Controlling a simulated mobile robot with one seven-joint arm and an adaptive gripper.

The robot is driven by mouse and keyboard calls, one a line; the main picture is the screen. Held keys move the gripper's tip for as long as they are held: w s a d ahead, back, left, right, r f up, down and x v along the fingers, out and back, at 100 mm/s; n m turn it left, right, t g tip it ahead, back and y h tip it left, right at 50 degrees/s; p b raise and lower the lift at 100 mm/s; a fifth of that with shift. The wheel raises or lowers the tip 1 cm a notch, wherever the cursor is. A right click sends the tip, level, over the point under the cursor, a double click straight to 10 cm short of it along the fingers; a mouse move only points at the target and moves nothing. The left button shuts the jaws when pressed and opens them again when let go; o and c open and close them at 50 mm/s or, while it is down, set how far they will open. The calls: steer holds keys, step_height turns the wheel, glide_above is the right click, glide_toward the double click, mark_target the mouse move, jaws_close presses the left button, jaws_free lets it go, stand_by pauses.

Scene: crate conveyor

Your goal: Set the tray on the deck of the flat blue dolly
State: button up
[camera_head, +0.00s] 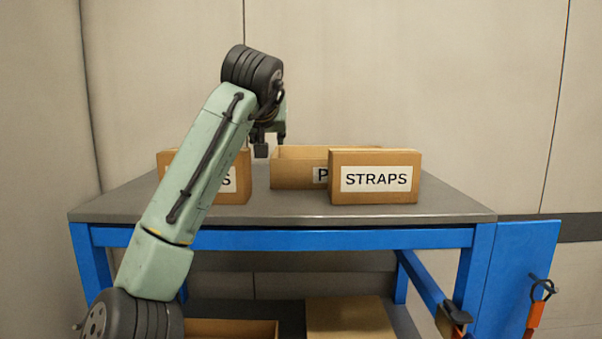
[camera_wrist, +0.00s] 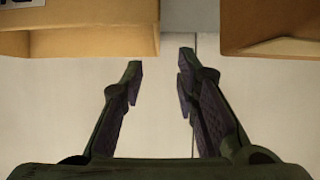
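No thing in view is clearly a tray. An open-topped cardboard bin (camera_head: 296,177) with a label starting with "P" stands toward the back of the blue-framed table; its right front is hidden by the STRAPS box. No flat blue dolly is seen. My gripper (camera_head: 271,146) hangs above the table near the bin's left end. In the wrist view my gripper (camera_wrist: 160,75) is open, with nothing between its fingers. Two cardboard containers, one on the left (camera_wrist: 95,40) and one on the right (camera_wrist: 270,25), show beyond the fingertips; I cannot tell which they are.
The STRAPS box (camera_head: 375,192) stands at the front right of the grey tabletop (camera_head: 290,213). Another labelled box (camera_head: 237,194) is partly behind my arm. Boxes (camera_head: 348,318) sit on the lower shelf. A blue panel (camera_head: 515,265) with hanging items stands at the right. A wall closes the back.

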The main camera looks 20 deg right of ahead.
mark_target(274, 152)
steer(key=p+x, duration=0.1)
steer(key=x, duration=0.4)
steer(key=shift+d+p, duration=0.2)
steer(key=shift+p, duration=0.15)
steer(key=p+x, duration=0.2)
steer(key=x, duration=0.2)
steer(key=shift+w+f+p, duration=0.2)
steer(key=shift+p, duration=0.1)
steer(key=shift+w+d+f, duration=0.15)
steer(key=shift+w+f, duration=0.3)
steer(key=shift+w, duration=0.05)
steer(key=shift+c, duration=0.3)
jaws_close()
